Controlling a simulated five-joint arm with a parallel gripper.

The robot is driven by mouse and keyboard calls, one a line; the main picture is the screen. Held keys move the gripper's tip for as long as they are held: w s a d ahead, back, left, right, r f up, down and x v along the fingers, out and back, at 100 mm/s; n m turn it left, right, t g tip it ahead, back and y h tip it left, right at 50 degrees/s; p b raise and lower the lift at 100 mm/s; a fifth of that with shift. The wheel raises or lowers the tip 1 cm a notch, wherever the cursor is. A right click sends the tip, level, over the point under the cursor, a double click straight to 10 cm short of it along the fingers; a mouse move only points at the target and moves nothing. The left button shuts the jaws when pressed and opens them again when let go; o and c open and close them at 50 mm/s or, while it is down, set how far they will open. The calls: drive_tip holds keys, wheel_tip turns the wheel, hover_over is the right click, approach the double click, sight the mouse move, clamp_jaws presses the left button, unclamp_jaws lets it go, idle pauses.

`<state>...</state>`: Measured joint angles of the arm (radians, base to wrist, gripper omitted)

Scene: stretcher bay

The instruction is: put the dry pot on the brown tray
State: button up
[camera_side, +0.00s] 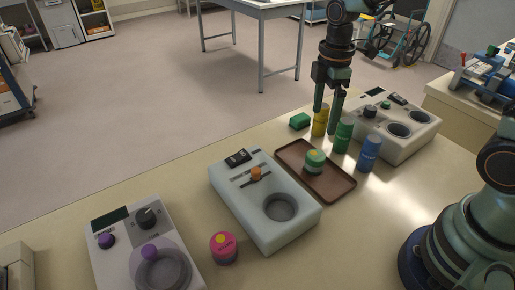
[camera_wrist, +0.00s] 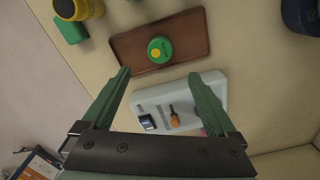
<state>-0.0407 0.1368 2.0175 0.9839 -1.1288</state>
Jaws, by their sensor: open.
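The brown tray (camera_side: 337,187) lies on the bench between two pale devices; it also shows in the wrist view (camera_wrist: 188,27). A short green pot with a yellow dot on its lid (camera_side: 315,160) stands on the tray, upright, and shows in the wrist view (camera_wrist: 160,49). A pink pot with a yellow dot and dark lower band (camera_side: 223,247) stands on the bench at the front. No mark readable here tells me which pot is the dry one. My gripper (camera_side: 328,110) is open and empty, above the bench near the tray's far side; in the wrist view its fingertips (camera_wrist: 163,75) are apart.
Yellow (camera_side: 319,121), green (camera_side: 343,136) and blue (camera_side: 369,153) cylinders and a green block (camera_side: 299,120) stand near the tray. A pale device with a round well (camera_side: 235,190) is between tray and pink pot. Another device (camera_side: 400,125) is behind right.

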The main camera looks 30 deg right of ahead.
drive_tip(key=s+d+r+m+t, duration=0.1)
drive_tip(key=s+r+m+t, duration=0.4)
drive_tip(key=m, duration=0.8)
drive_tip(key=shift+s+d+r+t, duration=0.3)
drive_tip(key=shift+s+r, duration=1.2)
drive_tip(key=shift+r, duration=0.75)
